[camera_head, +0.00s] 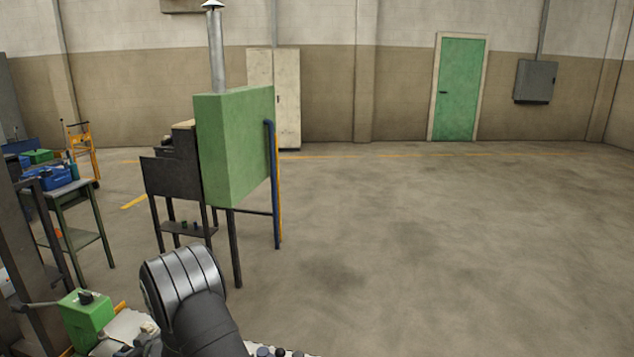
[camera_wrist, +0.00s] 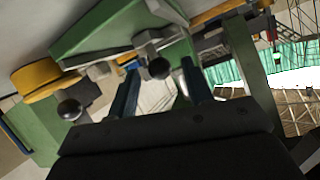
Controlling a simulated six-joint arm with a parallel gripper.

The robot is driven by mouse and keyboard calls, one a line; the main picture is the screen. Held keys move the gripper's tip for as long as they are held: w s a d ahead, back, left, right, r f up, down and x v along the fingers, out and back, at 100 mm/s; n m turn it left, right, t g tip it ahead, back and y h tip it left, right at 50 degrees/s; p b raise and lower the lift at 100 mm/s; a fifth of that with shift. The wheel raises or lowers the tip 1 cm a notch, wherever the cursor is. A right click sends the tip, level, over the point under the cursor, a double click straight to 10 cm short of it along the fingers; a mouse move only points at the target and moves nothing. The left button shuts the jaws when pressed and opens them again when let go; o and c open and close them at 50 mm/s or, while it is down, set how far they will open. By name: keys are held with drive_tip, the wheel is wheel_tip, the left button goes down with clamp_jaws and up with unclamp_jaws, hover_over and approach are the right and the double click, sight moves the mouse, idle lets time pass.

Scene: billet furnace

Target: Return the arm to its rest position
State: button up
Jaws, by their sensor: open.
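My arm (camera_head: 190,300) rises from the bottom of the head view, with a ribbed silver joint at its top. My gripper is out of the head view. In the wrist view my gripper (camera_wrist: 160,70) shows two dark blue fingers set apart, so it is open. I see nothing held between them. Beyond the fingers are green machine parts (camera_wrist: 95,40) with black ball knobs (camera_wrist: 70,110) and a yellow round part (camera_wrist: 45,80). I cannot tell how far the fingers are from these parts.
A green furnace cabinet (camera_head: 235,145) on dark legs with a flue stands ahead. A workbench (camera_head: 75,190) with blue and green items is at the left. A green box (camera_head: 86,318) is near my arm at lower left. The floor (camera_head: 430,240) at the right is clear.

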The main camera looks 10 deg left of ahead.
drive_tip(key=shift+f, duration=0.2)
drive_tip(key=shift+d, duration=1.05)
drive_tip(key=shift+a+r, duration=0.1)
